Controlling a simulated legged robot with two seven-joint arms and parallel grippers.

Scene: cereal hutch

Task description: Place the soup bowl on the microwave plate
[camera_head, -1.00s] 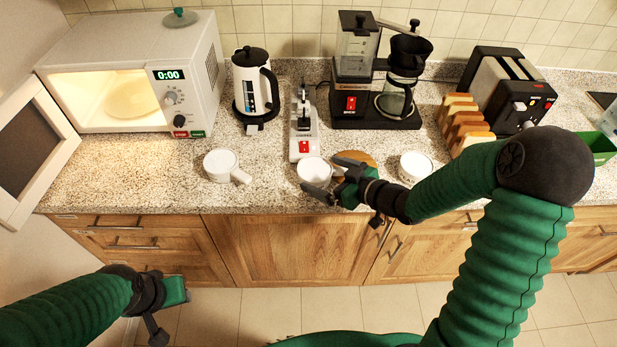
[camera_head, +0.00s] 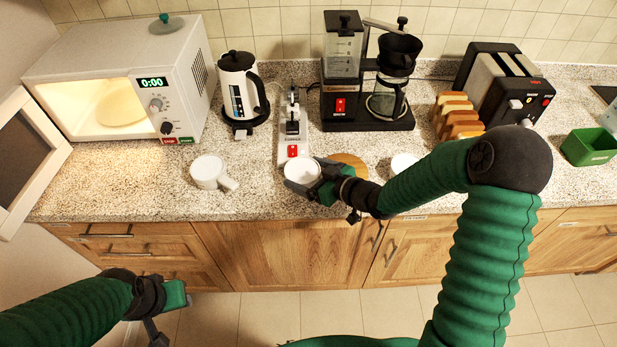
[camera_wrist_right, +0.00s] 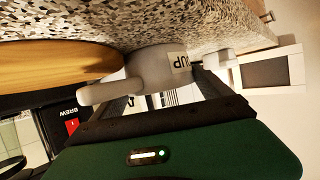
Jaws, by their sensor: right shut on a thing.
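My right gripper (camera_head: 301,180) is shut on the white soup bowl (camera_head: 302,169) near the counter's front edge. In the right wrist view, the bowl (camera_wrist_right: 160,68) has a side handle and a label with the letters "UP" showing; dark fingers are around it. Whether it touches the counter is unclear. The white microwave (camera_head: 178,52) stands at the back left with its door (camera_head: 25,160) swung open. The pale round microwave plate (camera_head: 122,111) lies inside, lit and empty. My left gripper (camera_head: 165,325) is low at the left, in front of the cabinets; its opening is unclear.
A white mug (camera_head: 207,170) stands between bowl and microwave. A kettle (camera_head: 240,88), a small device with a red switch (camera_head: 292,130) and a coffee maker (camera_head: 352,90) stand behind. A white bowl (camera_head: 403,162) is right, partly hidden. Counter before the microwave is clear.

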